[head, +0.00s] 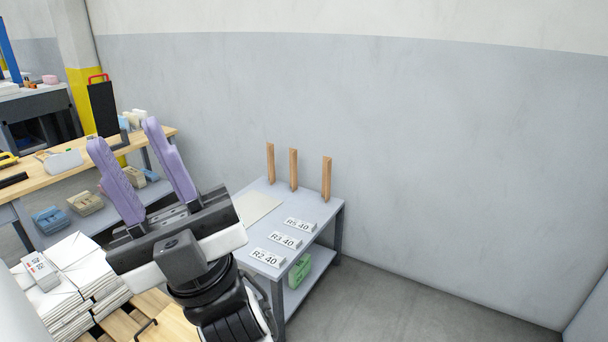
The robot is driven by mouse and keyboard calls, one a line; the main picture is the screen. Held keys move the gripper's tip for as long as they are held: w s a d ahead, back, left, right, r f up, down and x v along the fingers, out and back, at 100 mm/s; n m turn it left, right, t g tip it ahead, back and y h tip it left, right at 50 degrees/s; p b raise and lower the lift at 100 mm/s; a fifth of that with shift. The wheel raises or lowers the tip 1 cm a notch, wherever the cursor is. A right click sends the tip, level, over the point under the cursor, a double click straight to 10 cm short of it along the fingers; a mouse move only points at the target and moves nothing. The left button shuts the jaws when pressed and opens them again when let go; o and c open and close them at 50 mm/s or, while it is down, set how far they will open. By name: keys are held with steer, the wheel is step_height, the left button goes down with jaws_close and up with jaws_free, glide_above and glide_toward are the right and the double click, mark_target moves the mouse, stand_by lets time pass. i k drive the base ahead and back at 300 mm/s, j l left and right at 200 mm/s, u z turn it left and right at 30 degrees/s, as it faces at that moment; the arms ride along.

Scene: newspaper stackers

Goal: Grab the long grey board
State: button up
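My gripper (125,133) is in the left half of the head view, with two purple fingers spread apart and nothing between them. It points up and away, in front of the wooden workbench. No long grey board can be told for certain. A flat, pale grey-beige sheet or board (259,206) lies on the small grey table (292,206), just right of my gripper, which covers its left part.
Paper stacks (75,278) lie at lower left. A workbench (40,177) is behind. Floor at right is clear.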

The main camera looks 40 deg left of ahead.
mark_target(252, 206)
steer(key=i+u, duration=0.15)
steer(key=i, duration=0.45)
steer(key=i+l+u, duration=0.15)
steer(key=i, duration=0.5)
steer(key=i+l+u, duration=0.1)
steer(key=i+u, duration=0.35)
steer(key=i+l+u, duration=0.2)
steer(key=i+u, duration=0.25)
steer(key=i+l+u, duration=0.2)
steer(key=u, duration=0.3)
steer(key=i+l+u, duration=0.25)
steer(key=u, duration=0.2)
steer(key=i+l+u, duration=0.15)
steer(key=l+u, duration=0.35)
steer(key=i+l+u, duration=0.1)
steer(key=l+u, duration=0.25)
steer(key=u, duration=0.15)
steer(key=i+l+u, duration=0.1)
steer(key=l+u, duration=0.2)
steer(key=l, duration=0.2)
steer(key=l+u, duration=0.3)
steer(key=l, duration=0.15)
